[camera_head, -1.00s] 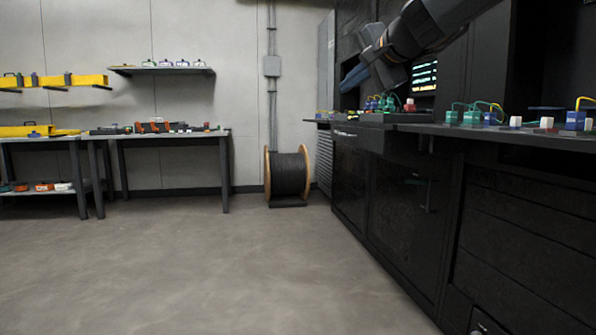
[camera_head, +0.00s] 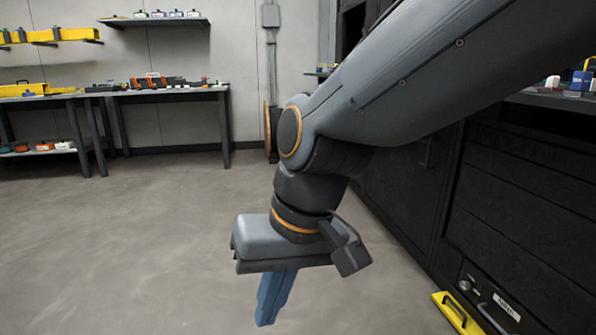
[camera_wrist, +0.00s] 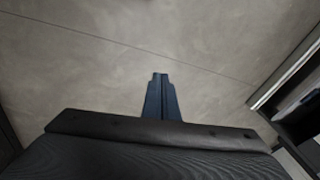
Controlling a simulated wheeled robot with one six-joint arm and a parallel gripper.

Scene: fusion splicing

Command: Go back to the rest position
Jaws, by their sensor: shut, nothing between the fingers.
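My gripper (camera_head: 268,314) hangs at the end of my arm, pointing down, in the lower middle of the head view. Its blue fingers are together with nothing between them. The fingers also show in the wrist view (camera_wrist: 160,80), shut, above bare grey floor. My arm comes in from the upper right and covers much of the bench and black cabinets behind it.
Black cabinets (camera_head: 520,190) run along the right, with a yellow handled item (camera_head: 457,314) low beside them. A cable spool (camera_head: 271,133) is partly hidden behind my arm. Two workbenches (camera_head: 170,92) stand at the back left. The floor (camera_head: 120,240) is clear at left and centre.

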